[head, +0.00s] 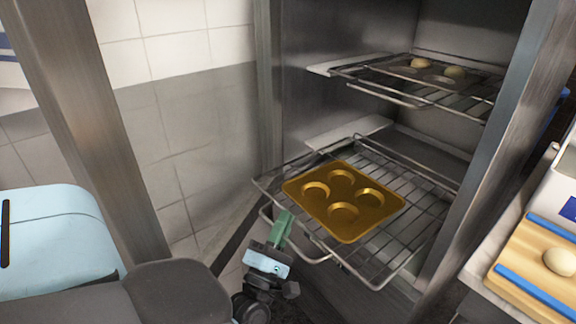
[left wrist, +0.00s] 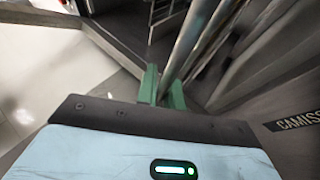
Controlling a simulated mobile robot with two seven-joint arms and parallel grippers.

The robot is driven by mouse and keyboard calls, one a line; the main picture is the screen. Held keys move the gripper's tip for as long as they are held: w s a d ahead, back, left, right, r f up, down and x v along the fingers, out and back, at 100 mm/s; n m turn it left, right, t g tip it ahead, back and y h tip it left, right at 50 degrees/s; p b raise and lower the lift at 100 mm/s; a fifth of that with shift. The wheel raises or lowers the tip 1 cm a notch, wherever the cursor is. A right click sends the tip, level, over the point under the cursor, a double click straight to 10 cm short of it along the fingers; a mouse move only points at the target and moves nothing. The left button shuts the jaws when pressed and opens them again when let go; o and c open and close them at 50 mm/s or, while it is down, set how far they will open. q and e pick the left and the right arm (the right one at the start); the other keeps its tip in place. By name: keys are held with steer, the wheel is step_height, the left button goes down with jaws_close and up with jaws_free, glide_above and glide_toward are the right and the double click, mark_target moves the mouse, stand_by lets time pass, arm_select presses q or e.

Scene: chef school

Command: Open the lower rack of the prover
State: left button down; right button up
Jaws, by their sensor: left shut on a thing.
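The prover (head: 345,80) is a tall metal cabinet with an open front. Its lower rack (head: 425,205) is a wire shelf, and its front end sticks out past the cabinet's opening. A gold tray (head: 348,228) with several round hollows lies on this rack. My left gripper (head: 281,228) is at the rack's front left corner, shut on the rack's front rail. In the left wrist view, the green fingertips (left wrist: 162,88) stand on either side of a metal bar (left wrist: 190,35). The exact contact is partly hidden. My right gripper is not in view.
An upper rack (head: 470,95) carries a tray with dough balls (head: 453,72). The cabinet's right post (head: 495,150) stands close beside the lower rack. At the right is a counter with a wooden board (head: 530,265). A tiled wall (head: 180,120) is at the left.

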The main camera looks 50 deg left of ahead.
arm_select(q)
steer(key=shift+s, duration=0.1)
stand_by(0.3)
steer(key=c, duration=1.8)
jaws_free()
steer(key=b+v, duration=0.1)
steer(key=v, duration=0.6)
steer(key=shift+s+d+f+b, duration=0.2)
steer(key=shift+s+b, duration=0.1)
steer(key=shift+b, duration=0.05)
